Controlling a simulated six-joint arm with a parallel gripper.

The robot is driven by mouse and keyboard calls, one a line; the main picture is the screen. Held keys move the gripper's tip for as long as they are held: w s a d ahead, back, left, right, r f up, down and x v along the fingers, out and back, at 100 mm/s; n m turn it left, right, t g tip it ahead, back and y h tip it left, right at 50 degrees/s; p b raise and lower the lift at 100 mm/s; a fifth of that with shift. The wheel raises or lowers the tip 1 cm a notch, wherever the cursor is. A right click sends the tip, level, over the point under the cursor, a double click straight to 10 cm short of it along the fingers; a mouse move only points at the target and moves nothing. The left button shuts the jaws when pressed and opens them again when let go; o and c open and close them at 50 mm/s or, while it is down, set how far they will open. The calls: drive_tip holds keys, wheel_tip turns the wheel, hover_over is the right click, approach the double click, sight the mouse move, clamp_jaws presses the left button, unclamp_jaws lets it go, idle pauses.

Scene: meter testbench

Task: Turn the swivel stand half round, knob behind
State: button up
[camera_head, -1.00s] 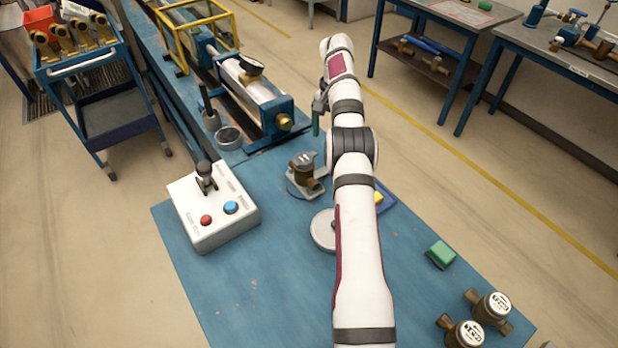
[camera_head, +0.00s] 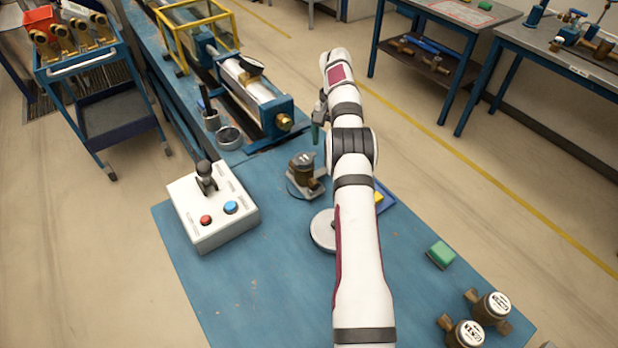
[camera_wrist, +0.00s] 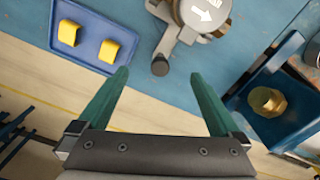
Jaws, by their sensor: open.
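The stand's grey arm (camera_wrist: 166,46) ends in a dark round knob (camera_wrist: 160,68). My gripper (camera_wrist: 160,77) is open, its green fingers apart on either side of the knob in the picture. Whether the fingers are at the knob's height I cannot tell. In the head view a green finger (camera_head: 315,134) shows just above and right of the meter.
A blue tray (camera_wrist: 70,12) with yellow blocks lies beside the stand. A brass fitting (camera_wrist: 267,102) on the blue clamp is close on the other side. A grey disc (camera_head: 322,232), control box (camera_head: 212,208) and green block (camera_head: 440,254) stand on the bench.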

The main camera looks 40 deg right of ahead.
drive_tip(key=shift+f, duration=0.2)
idle(0.4)
drive_tip(key=shift+f, duration=1.05)
drive_tip(key=c, duration=0.4)
drive_tip(key=o, duration=0.4)
drive_tip(key=shift+r, duration=0.1)
drive_tip(key=shift+r, duration=2.7)
